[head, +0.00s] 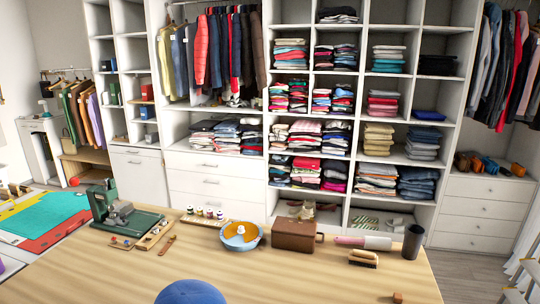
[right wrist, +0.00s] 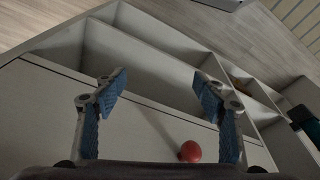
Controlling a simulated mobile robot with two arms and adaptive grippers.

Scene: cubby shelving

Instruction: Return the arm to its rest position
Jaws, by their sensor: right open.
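My right gripper (right wrist: 160,92) shows in the right wrist view with its two blue-padded fingers spread wide apart. Nothing is between the fingertips. A small round red object (right wrist: 190,152) lies low in that view, just inside the right finger; I cannot tell how far it is from the finger. Neither gripper shows in the head view, and my left gripper is in no view.
Cubby shelving (head: 355,150) with folded clothes stands behind. A blue rounded thing (head: 190,293) is at the bottom edge.

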